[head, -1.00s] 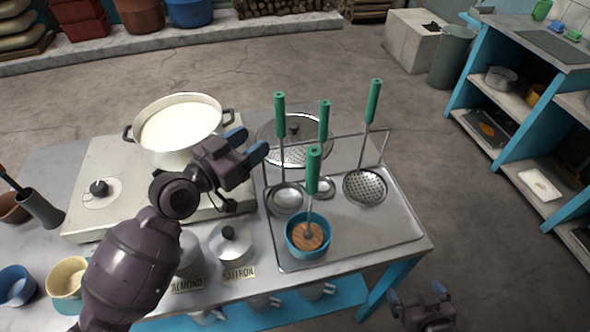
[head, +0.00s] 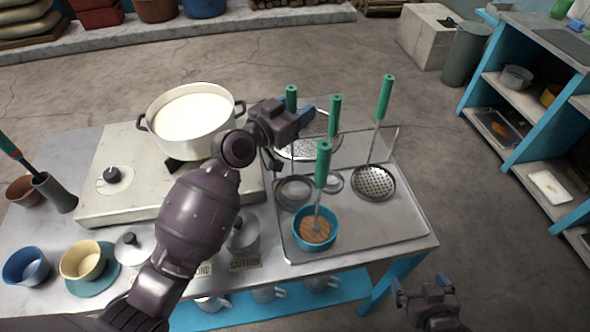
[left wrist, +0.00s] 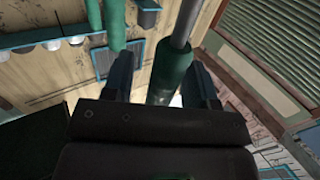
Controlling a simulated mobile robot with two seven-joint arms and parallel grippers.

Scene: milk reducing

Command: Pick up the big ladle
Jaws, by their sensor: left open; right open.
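The big ladle (head: 293,190) stands at the left of the utensil rack, its bowl low and its green handle (head: 291,92) upright, partly hidden behind my left gripper. My left gripper (head: 302,114) is open beside the upper part of this handle. In the left wrist view a green handle (left wrist: 172,76) with a metal rod lies between the open fingers, nearer the right one; I cannot tell whether it touches. My right gripper (head: 422,288) is open and empty, low in front of the table's right end.
A smaller ladle (head: 333,182), a skimmer (head: 375,182) and a masher in a blue bowl (head: 316,240) crowd the rack tray (head: 400,222). A milk pot (head: 193,145) stands on the stove to the left. Lidded jars stand along the front.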

